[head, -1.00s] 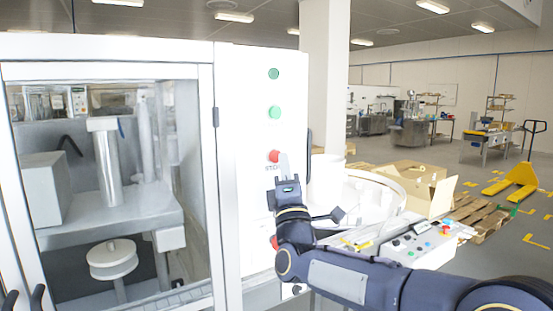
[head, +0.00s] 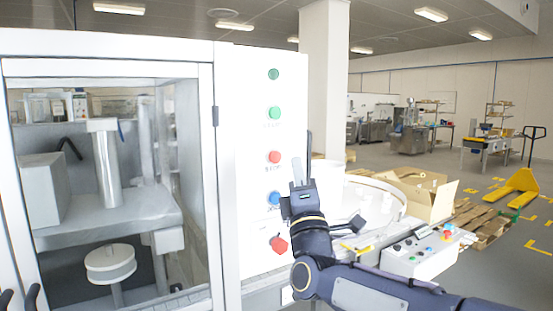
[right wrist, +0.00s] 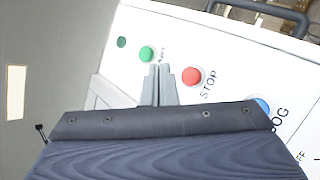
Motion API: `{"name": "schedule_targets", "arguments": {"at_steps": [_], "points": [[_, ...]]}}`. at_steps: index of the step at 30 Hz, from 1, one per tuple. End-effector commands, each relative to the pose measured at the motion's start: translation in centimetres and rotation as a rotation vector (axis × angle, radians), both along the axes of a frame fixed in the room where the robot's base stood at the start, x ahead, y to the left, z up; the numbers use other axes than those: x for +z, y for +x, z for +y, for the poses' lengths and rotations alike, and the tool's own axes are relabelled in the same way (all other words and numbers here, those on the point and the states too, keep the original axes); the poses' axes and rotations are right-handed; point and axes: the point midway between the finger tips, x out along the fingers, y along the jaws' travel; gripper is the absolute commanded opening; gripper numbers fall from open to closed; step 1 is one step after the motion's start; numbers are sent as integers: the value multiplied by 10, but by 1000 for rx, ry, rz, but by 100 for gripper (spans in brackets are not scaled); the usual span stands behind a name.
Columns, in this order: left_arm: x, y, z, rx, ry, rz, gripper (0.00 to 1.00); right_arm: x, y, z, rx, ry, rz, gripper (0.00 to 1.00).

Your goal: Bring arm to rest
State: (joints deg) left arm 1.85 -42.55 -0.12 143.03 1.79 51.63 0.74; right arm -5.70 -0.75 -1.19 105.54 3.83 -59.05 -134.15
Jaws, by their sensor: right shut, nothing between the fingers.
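My right gripper (head: 299,172) is in front of the white machine's control panel (head: 250,130), to the right of the buttons, with its fingers shut and empty, pointing up. In the right wrist view its shut fingertips (right wrist: 160,75) show between the green button (right wrist: 147,54) and the red STOP button (right wrist: 192,76). The head view shows the green button (head: 274,113), the red button (head: 274,157), a blue button (head: 273,198) and a red knob (head: 279,244) low on the panel. My right arm (head: 370,290) comes in from the lower right. My left gripper is not in view.
The machine's glass door (head: 110,180) fills the left. Right of the panel are a round white table (head: 390,192), a control box with buttons (head: 420,255) and a cardboard box (head: 430,195). A yellow pallet jack (head: 520,185) stands at the far right; open floor lies around it.

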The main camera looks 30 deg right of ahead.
Motion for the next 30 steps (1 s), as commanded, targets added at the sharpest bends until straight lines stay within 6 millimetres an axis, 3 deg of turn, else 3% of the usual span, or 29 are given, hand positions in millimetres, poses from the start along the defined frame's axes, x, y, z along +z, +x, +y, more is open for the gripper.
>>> {"name": "schedule_targets", "arguments": {"at_steps": [12, 17, 20, 23, 26, 30], "points": [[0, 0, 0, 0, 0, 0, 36, -2, 0, 0, 16, 12, 9, 0], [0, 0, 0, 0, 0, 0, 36, -29, -3, 6, 215, 184, 130, 0], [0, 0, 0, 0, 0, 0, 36, -72, -13, 17, 415, 435, 294, 0], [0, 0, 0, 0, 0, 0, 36, -127, -35, 32, 572, 773, 485, 0], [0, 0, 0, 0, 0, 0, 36, -187, -70, 50, 635, 1149, 669, 0], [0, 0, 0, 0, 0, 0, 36, -268, -136, 75, 546, 1691, 870, 0]]}}
